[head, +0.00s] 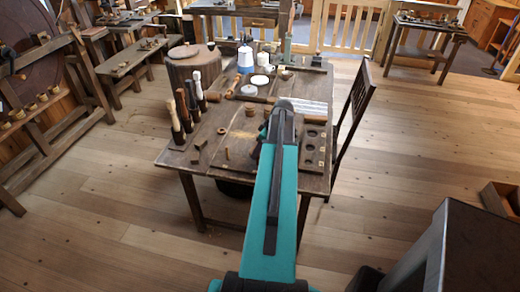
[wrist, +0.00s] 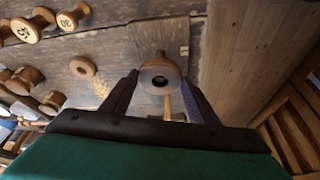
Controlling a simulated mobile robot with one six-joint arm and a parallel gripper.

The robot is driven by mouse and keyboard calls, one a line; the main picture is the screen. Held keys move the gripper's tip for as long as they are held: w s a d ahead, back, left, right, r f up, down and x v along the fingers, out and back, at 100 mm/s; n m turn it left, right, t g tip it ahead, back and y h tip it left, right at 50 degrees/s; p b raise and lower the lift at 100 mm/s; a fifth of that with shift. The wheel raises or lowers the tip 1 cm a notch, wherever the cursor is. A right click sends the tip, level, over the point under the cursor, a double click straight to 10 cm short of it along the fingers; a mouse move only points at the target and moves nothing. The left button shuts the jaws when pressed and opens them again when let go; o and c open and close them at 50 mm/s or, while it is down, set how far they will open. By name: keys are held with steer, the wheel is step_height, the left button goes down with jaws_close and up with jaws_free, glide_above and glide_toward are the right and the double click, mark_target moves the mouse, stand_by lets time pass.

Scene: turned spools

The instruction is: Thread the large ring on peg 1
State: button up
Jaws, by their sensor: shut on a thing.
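My gripper (wrist: 160,78) has its two dark fingers on either side of a round brown wooden piece (wrist: 158,67) with a dark central hole, seen face-on in the wrist view. It looks like the large ring, and the fingers are shut on it. A thin pale upright peg (wrist: 167,107) shows just below it, between the fingers; whether the two touch, I cannot tell. A short pale peg (head: 227,153) stands near the table front in the head view. No peg number is readable.
A smaller ring (wrist: 83,67) lies flat on the table. Several spools (wrist: 27,29) stand at the left in the wrist view. In the head view, tall-handled tools (head: 182,108) line the table's left side, and a board with round holes (head: 314,147) lies at the right.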

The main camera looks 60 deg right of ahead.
steer(key=shift+f+b, duration=0.5)
steer(key=shift+f, duration=0.1)
stand_by(0.3)
steer(key=o, duration=1.7)
steer(key=shift+c, duration=0.2)
steer(key=shift+r, duration=0.1)
step_height(320, 180, up, 10)
steer(key=p, duration=0.4)
stand_by(0.4)
stand_by(0.4)
